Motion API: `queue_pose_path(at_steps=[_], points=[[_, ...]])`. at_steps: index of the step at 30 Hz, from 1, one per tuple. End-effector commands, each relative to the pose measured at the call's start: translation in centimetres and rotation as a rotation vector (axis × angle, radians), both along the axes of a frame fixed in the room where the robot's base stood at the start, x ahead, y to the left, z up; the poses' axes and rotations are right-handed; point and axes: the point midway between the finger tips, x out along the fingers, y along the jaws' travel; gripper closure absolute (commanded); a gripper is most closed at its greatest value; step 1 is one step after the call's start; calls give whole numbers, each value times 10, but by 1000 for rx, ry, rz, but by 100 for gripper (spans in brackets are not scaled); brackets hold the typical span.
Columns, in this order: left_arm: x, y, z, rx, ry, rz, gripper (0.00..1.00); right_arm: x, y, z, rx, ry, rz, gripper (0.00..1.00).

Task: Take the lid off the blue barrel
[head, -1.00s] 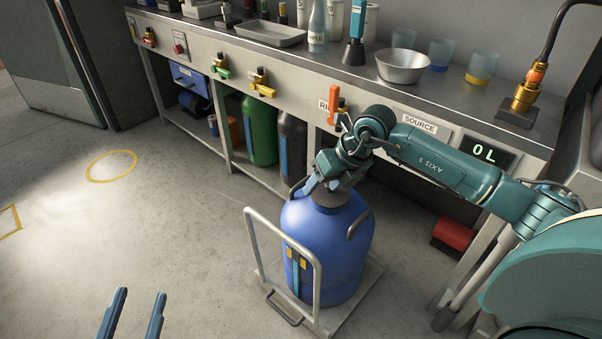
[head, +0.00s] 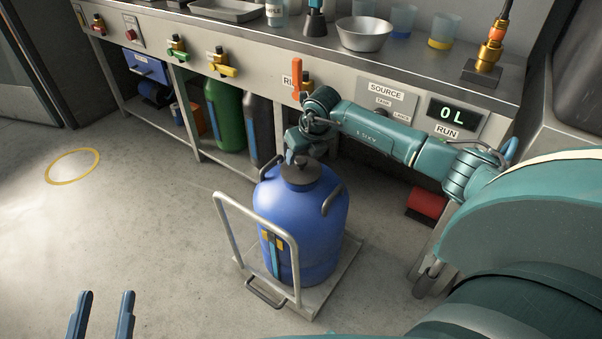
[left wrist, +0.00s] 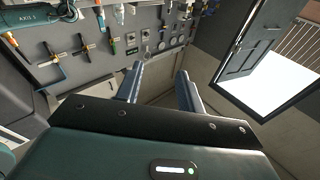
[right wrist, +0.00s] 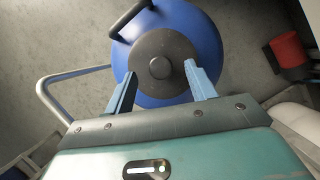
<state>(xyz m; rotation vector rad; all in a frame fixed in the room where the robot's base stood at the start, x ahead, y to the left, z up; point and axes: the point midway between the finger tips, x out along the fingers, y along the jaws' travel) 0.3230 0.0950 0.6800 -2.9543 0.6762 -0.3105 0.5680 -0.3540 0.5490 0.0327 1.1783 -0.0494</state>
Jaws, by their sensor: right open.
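The blue barrel (head: 308,218) stands upright on a trolley. Its dark round lid (head: 300,174) with a central knob is on top; in the right wrist view the lid (right wrist: 152,82) shows between and beyond my fingers. My right gripper (right wrist: 160,95) is open, one finger on each side of the lid's knob, and nothing is held. In the head view my right gripper (head: 298,155) is just above and behind the lid, its fingertips partly hidden. My left gripper (head: 102,312) is open and empty over the floor at lower left, far from the barrel; it also shows in the left wrist view (left wrist: 160,80).
The trolley's pale handle frame (head: 255,245) rises in front of the barrel. Dark side handles (head: 334,198) stick out from the barrel. The workbench (head: 345,80) with a steel bowl (head: 364,35) is behind. A red object (head: 426,204) lies under the bench. Floor at left is clear.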

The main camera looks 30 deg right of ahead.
Motion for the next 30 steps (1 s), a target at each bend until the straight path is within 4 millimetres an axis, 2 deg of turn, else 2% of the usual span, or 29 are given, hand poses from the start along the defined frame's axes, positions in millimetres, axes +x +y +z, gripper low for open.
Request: queue_pose_path(at_steps=[1, 4, 13, 30], points=[[0, -1, -6, -12, 1, -5, 62, 3, 0, -12, 0, 1, -1, 44], [0, -3, -6, -28, 7, -12, 62, 8, 0, -21, 1, -1, -1, 44], [2, -3, 6, -42, -13, -17, 62, 10, -1, -24, 0, -1, 0, 44], [1, -3, 2, -37, -7, -17, 62, 10, -1, -24, 0, -1, 0, 90]])
